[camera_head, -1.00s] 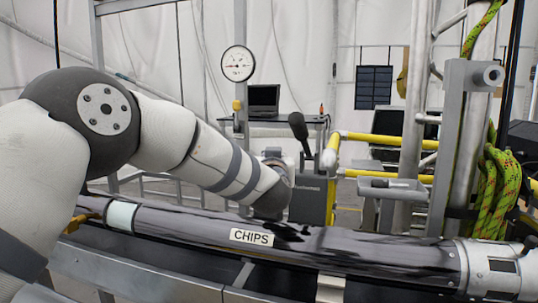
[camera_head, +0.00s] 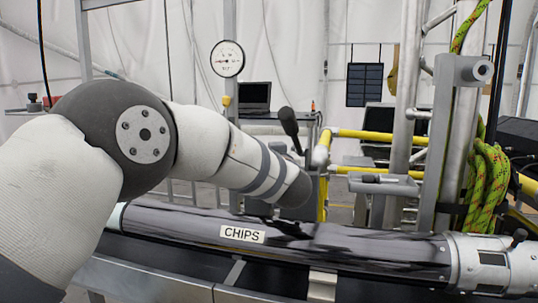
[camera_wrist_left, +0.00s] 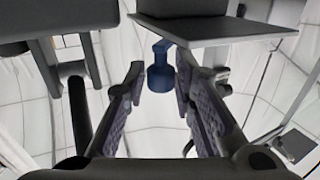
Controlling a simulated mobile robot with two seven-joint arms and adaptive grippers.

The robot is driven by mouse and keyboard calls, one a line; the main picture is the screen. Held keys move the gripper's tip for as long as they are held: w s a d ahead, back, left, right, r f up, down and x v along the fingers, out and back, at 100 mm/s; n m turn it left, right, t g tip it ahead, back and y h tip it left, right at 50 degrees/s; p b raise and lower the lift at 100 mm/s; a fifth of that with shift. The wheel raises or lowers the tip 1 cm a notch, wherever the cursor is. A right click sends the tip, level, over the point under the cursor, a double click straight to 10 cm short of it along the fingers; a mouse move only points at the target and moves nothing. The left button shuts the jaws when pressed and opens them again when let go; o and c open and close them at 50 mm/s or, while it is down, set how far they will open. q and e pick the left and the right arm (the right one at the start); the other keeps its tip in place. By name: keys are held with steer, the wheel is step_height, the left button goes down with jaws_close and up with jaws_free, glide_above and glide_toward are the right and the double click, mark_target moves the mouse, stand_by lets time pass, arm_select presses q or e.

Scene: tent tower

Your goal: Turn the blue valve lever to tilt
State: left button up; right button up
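The blue lever (camera_wrist_left: 160,74) shows in the left wrist view as a dark blue knob with a short neck, hanging below a grey flat panel. My left gripper (camera_wrist_left: 160,76) is open, with one patterned finger on each side of the blue lever. Gaps show between the lever and both fingers, and I cannot tell how deep it sits between them. In the head view my left arm reaches in from the left, and its wrist hides the gripper. I cannot make out the blue lever there. My right gripper is in neither view.
A long dark tube labelled CHIPS (camera_head: 243,235) lies across the front. A black paddle-shaped handle (camera_head: 289,124) stands just beyond my wrist. Yellow rails (camera_head: 375,137), a metal post and a green rope coil (camera_head: 486,185) are to the right. A round gauge (camera_head: 228,59) is behind.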

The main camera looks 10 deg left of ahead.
arm_select(q)
steer(key=shift+o, duration=0.4)
steer(key=shift+s, duration=0.1)
steer(key=v, duration=1.1)
steer(key=shift+s+d, duration=0.25)
steer(key=shift+s, duration=0.1)
